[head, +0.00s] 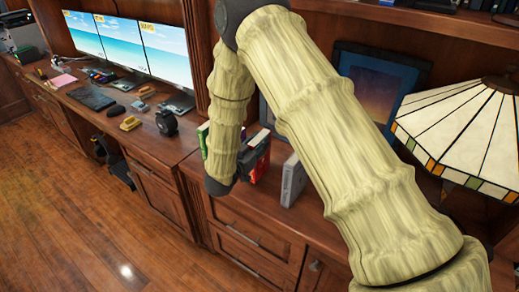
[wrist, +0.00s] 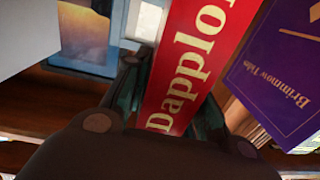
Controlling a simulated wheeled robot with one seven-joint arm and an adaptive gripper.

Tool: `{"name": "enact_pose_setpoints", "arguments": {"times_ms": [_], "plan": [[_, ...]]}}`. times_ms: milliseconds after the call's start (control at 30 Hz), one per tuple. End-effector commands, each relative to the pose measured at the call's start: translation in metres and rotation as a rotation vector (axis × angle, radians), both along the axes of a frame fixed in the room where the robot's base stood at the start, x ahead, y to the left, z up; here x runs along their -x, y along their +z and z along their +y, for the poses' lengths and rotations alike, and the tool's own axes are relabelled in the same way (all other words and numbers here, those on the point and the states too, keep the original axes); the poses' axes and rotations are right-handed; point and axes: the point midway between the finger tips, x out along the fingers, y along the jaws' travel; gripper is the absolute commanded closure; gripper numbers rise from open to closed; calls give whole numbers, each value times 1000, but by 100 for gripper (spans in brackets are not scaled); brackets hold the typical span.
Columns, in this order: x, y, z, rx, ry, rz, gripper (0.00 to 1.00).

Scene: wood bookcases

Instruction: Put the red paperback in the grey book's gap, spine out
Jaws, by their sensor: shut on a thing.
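My gripper (head: 252,157) is shut on the red paperback (head: 261,166), low over the cabinet top and largely hidden by my arm in the head view. In the wrist view my gripper's fingers (wrist: 168,100) lie on both sides of the red paperback (wrist: 190,55), whose lettered spine faces the camera. The grey book (head: 293,180) stands upright on the cabinet to the right of the red paperback, with a space between them. A pale grey surface, probably the grey book (wrist: 25,35), shows at the upper left in the wrist view. I cannot tell whether the paperback touches the cabinet.
A purple book (wrist: 285,75) is close to the paperback's right in the wrist view. Green-edged books (head: 203,138) stand left of my gripper. A framed picture (head: 375,85) is behind, and a stained-glass lamp (head: 465,130) stands at the right. Wooden floor (head: 90,210) is open at the left.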

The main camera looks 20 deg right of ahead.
Motion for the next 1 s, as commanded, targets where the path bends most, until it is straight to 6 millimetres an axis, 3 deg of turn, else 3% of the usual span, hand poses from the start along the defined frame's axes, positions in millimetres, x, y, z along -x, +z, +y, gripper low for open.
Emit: {"name": "enact_pose_setpoints", "arguments": {"times_ms": [200, 500, 1000], "plan": [[-1, 33, 0, 0, 0, -5, 100], [0, 66, 0, 1, 0, -3, 100], [0, 76, 0, 0, 0, -1, 100]]}}
